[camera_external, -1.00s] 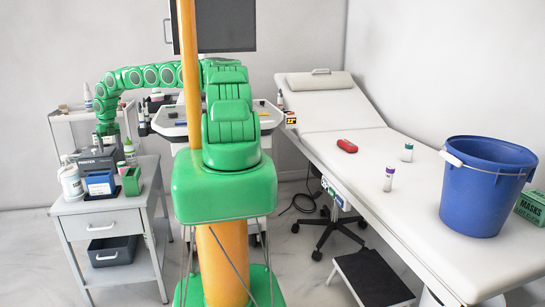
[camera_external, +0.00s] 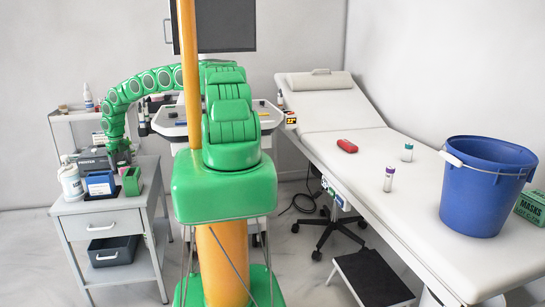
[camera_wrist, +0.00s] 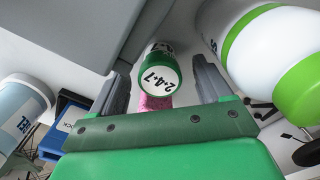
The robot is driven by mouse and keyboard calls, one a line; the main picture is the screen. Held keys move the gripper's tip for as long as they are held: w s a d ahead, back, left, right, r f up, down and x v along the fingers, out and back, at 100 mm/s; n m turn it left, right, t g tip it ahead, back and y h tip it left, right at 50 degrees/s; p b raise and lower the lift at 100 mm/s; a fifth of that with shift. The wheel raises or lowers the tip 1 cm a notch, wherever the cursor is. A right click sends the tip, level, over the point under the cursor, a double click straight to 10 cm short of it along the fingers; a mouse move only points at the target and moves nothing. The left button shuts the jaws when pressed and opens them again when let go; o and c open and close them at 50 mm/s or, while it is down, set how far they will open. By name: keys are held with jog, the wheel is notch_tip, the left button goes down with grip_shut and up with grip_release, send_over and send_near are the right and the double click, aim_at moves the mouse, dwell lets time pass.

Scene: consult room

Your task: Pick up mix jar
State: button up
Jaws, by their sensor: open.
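In the wrist view a small jar (camera_wrist: 155,77) with a green rim and a white top marked with dark handwriting stands between my fingers; it looks like the mix jar, though its name cannot be read. My gripper (camera_wrist: 163,66) is open, one finger on each side of the jar, with visible gaps. A pink patch shows beside the jar, partly hidden by my gripper. In the external view my gripper (camera_external: 121,158) points down over the left cart (camera_external: 100,219), and I cannot make out the jar there.
A large green-and-white bottle (camera_wrist: 268,55) stands close to my right finger in the wrist view. A pale blue-labelled bottle (camera_wrist: 22,108) and a blue box (camera_wrist: 58,125) are at left. A grey block (camera_wrist: 65,28) is at upper left.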

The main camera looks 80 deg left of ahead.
aim_at(121, 163)
jog(key=shift+w+d+f, duration=0.1)
jog(key=shift+d+f, duration=0.1)
jog(key=shift+f, duration=0.55)
jog(key=shift+a+f, duration=0.15)
jog(key=shift+f, duration=0.65)
jog(key=shift+c, duration=0.3)
jog(key=c, duration=1.1)
jog(key=shift+c, duration=0.2)
jog(key=shift+r, duration=0.1)
notch_tip(121, 163, up, 28)
